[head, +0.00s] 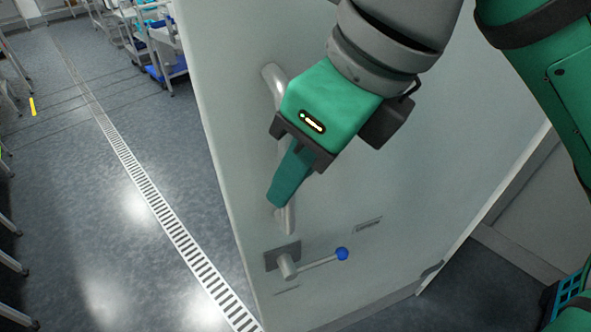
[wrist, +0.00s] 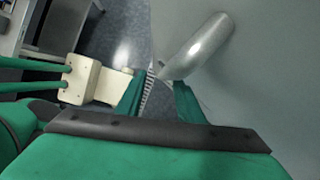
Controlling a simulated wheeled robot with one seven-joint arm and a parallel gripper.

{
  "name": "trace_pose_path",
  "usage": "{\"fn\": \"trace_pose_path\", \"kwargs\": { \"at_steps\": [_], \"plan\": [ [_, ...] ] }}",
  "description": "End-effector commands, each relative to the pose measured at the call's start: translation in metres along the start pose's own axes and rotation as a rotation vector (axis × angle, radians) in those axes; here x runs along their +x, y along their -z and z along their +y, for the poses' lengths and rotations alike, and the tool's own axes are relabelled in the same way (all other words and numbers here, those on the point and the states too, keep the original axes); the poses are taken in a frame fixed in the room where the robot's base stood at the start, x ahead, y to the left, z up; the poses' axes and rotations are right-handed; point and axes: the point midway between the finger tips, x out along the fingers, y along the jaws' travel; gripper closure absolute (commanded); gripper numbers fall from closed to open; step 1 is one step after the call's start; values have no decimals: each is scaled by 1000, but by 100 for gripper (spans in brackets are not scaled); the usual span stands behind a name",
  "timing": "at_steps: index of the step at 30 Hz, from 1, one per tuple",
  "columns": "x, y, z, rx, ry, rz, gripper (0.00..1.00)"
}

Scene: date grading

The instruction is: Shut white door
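The white door (head: 390,190) fills the middle of the head view, with floor showing past its left and right edges. A metal bar handle (head: 271,80) runs along its left part; it also shows close up in the wrist view (wrist: 200,50). Below it is a latch lever with a blue knob (head: 342,254). My gripper (head: 279,197) is at the lower half of the bar handle and hides its middle. In the wrist view its green fingers (wrist: 158,90) are apart, with the handle's near end just beyond the fingertips. I cannot tell whether they touch it.
A drain grate (head: 150,195) runs along the grey floor left of the door. Carts with blue trays (head: 165,72) stand at the back, and metal legs line the left edge. The floor beside the grate is clear. A threshold (head: 520,254) shows at right.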

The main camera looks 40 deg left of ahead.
Motion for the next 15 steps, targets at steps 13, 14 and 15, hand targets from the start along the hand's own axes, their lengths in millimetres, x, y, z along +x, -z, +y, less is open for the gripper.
{"fn": "trace_pose_path", "kwargs": {
  "at_steps": [13,14,15],
  "plan": [
    [9,1,0,1,1,0,71],
    [8,1,0,1,0,0,78],
    [8,1,0,1,0,0,87]
  ]
}}
